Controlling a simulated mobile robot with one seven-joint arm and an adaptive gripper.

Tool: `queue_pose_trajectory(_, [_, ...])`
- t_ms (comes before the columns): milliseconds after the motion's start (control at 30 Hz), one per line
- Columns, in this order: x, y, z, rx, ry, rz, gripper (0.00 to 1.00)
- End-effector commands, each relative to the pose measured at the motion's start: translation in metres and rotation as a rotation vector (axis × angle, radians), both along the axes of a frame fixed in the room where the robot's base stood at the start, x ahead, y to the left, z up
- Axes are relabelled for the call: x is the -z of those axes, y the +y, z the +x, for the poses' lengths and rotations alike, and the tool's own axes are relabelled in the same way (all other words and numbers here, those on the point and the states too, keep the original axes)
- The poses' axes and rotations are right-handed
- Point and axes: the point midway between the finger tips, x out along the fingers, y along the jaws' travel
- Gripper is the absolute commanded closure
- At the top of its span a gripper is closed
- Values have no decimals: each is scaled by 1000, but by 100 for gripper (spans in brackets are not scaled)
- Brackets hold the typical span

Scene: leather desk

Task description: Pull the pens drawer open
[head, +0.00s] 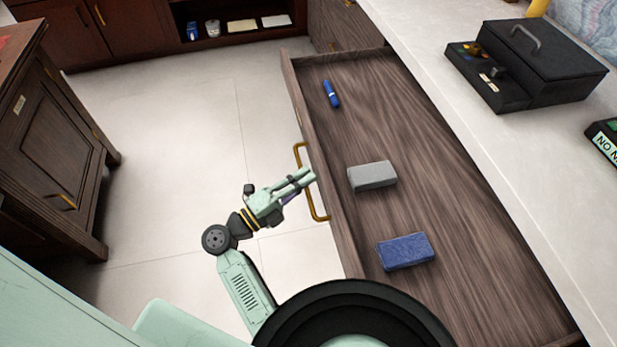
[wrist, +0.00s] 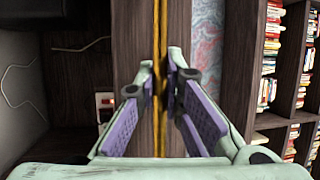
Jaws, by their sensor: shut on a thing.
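A wide dark-wood drawer (head: 352,225) stands pulled out from under the pale counter, its inside open to view. A brass handle (head: 318,208) is on its front face; in the wrist view the handle (wrist: 156,40) runs as an upright gold bar. My gripper (head: 309,177) is at the handle, its fingers closed around the bar, and the wrist view shows the fingertips (wrist: 160,75) on both sides of it. In the drawer lie a blue pen-like item (head: 332,94), a grey block (head: 372,176) and a blue block (head: 405,251).
A black box with a handle (head: 548,60) and a dark labelled item (head: 606,138) are on the counter (head: 455,85). A wooden cabinet (head: 60,150) stands at left. Tiled floor (head: 190,140) between it and the drawer is clear.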

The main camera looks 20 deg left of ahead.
Motion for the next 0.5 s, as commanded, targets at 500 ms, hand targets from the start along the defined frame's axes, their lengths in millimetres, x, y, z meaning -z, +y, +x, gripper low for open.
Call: queue_pose_trajectory(500, [0, 0, 0, -1, 1, -1, 82])
